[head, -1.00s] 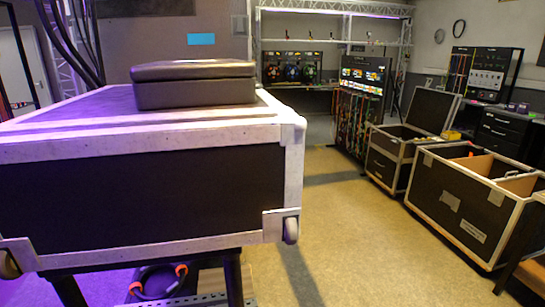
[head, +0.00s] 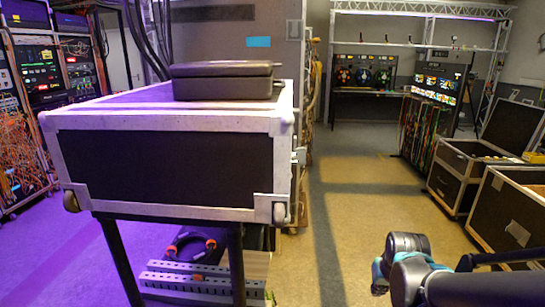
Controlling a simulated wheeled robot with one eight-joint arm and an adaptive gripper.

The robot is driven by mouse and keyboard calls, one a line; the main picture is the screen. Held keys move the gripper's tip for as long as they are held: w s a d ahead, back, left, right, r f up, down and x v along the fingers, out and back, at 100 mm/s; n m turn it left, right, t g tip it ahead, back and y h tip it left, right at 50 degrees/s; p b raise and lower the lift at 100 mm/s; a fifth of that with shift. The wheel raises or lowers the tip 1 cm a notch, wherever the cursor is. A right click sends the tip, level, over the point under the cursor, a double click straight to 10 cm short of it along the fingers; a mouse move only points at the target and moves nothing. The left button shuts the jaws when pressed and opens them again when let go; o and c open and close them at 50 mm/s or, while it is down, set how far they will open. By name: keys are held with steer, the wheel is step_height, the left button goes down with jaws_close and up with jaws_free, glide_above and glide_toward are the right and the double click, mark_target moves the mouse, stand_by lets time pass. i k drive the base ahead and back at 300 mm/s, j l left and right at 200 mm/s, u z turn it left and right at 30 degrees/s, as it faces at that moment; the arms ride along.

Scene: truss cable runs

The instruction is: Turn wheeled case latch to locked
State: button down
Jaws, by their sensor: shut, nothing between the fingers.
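The wheeled case (head: 165,168) is black with silver metal edges and small wheels at its lower front corners. It rests on a dark-legged stand at left centre. A small metal fitting (head: 299,156) sticks out at its right side; I cannot tell whether it is the latch or how it is turned. No latch shows clearly on the front face. Part of my arm (head: 408,262), grey with teal bands, shows at the lower right, well apart from the case. My gripper cannot be made out in the view.
A closed dark box (head: 222,80) lies on the case. A perforated metal bar (head: 190,281) and a coiled cable (head: 190,246) lie under it. Open cases (head: 466,168) stand at the right, a rack with orange cables (head: 20,150) at the left. The floor right of the case is clear.

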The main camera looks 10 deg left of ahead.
mark_target(299, 154)
steer(key=i+l+u, duration=0.2)
steer(key=u, duration=0.2)
steer(key=i+l+u, duration=0.2)
steer(key=u, duration=0.2)
steer(key=i+l+u, duration=0.15)
steer(key=l+u, duration=0.25)
steer(key=j, duration=0.1)
